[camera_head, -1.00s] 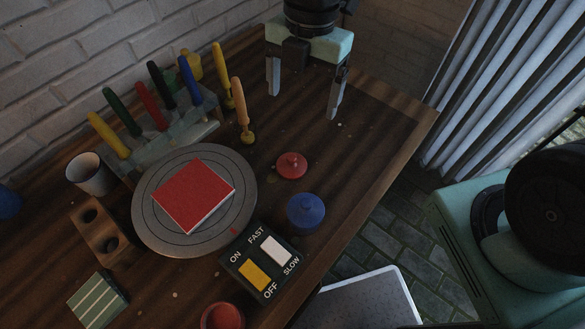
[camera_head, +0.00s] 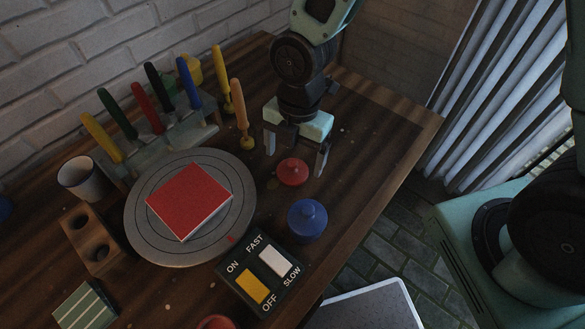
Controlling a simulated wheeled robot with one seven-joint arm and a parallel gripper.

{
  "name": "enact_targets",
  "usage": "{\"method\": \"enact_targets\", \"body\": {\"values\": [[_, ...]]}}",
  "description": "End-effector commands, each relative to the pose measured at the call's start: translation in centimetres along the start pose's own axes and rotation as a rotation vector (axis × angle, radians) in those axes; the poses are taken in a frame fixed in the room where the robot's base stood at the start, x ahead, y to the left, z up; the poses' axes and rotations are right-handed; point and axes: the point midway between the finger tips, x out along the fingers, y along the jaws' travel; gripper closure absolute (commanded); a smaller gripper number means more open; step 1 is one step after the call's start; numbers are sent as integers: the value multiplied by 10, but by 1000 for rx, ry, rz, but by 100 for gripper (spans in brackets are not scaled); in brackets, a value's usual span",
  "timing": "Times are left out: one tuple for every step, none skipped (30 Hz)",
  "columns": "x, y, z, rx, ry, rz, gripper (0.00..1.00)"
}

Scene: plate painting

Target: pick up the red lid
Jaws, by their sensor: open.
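The red lid (camera_head: 292,173) lies on the wooden table, to the right of the grey turntable and above the blue lidded pot. It is a small round disc with a knob on top. My gripper (camera_head: 295,164) is open, with its fingers pointing down, one to each side of the lid as seen in the picture. The fingertips look close to the lid and a little behind it. I cannot tell whether they touch it. Nothing shows between the fingers other than the lid's far edge.
The blue pot (camera_head: 307,219) stands close below the lid. An orange-handled tool (camera_head: 238,108) stands to the left of my gripper. The switch box (camera_head: 259,273) is at the front. The table (camera_head: 380,120) is clear on the right.

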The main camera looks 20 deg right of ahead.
Motion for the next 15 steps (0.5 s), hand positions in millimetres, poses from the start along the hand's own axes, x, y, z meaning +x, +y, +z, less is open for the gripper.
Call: {"method": "enact_targets", "body": {"values": [[10,1,-1,-2,1,-5,13],[14,2,-1,-2,1,-4,13],[19,1,-1,-2,2,-4,13],[23,1,-1,-1,2,-4,13],[25,1,0,-1,2,-3,13],[28,2,-1,-1,1,-2,13],[29,2,-1,-1,1,-2,13],[30,2,-1,-1,1,-1,13],[30,2,-1,-1,1,-1,13],[30,2,0,-1,1,-1,13],[30,2,0,-1,1,0,13],[30,2,0,-1,1,0,13],[30,2,0,0,1,0,13],[30,2,0,-1,1,0,13],[30,2,0,0,1,0,19]]}}
